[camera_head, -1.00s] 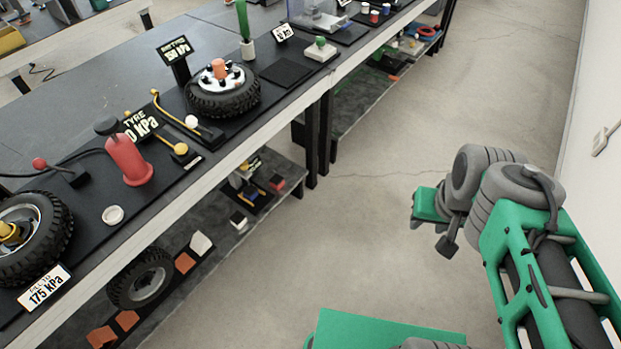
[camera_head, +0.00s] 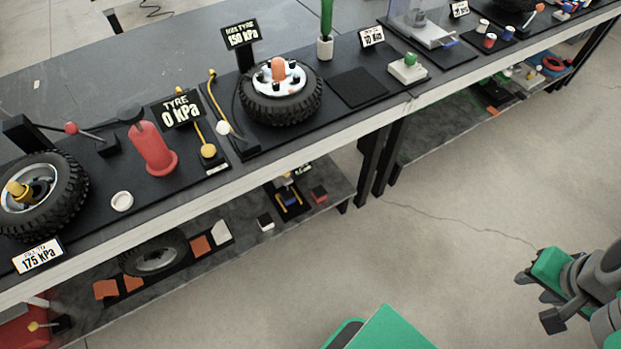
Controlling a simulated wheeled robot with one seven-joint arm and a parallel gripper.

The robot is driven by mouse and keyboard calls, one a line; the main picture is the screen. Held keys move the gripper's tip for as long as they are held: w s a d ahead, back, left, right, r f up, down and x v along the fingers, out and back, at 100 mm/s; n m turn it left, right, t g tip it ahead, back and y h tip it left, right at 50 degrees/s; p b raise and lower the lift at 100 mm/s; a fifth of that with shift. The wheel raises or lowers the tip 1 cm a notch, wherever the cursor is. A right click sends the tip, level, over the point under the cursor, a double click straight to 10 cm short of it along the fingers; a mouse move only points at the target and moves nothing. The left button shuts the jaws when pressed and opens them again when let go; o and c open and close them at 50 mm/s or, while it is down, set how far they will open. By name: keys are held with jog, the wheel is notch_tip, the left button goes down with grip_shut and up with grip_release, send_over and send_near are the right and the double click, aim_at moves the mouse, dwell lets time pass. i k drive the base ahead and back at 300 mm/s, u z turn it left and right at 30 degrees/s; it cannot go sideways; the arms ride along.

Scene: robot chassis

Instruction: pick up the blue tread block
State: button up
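I cannot make out a blue tread block for certain. A small blue-and-yellow item (camera_head: 290,200) sits on the lower shelf (camera_head: 240,265), too small to tell what it is. Near it on that shelf are a red-topped block (camera_head: 319,194) and a white-topped dark block (camera_head: 265,222). My gripper (camera_head: 536,300) is at the right edge over the open floor, well away from the bench. Its two dark fingers stand apart with nothing seen between them.
The long bench (camera_head: 315,142) carries wheels, a red pump (camera_head: 153,150) and pressure signs. Its lower shelf holds a tyre (camera_head: 155,255), several orange pieces (camera_head: 105,289) and a white piece (camera_head: 221,232). Bench legs (camera_head: 378,160) stand mid-picture. The floor in front is clear.

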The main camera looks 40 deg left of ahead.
aim_at(289, 197)
jog(key=i, duration=2.4)
jog(key=u, duration=5.25)
jog(key=i, duration=1)
jog(key=z, duration=0.05)
